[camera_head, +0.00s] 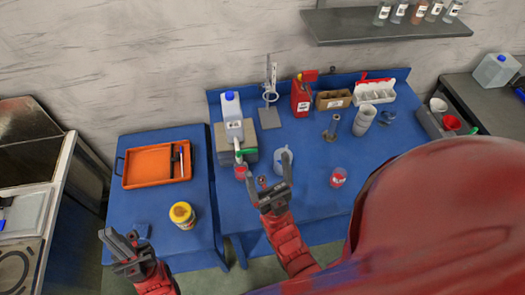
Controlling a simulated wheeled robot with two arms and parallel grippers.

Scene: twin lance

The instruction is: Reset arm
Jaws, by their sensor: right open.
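My red arms come in from the bottom edge.
An orange tray (150,182) and a yellow jar (182,214) are on the left table. A shelf (350,25) holds several vials.

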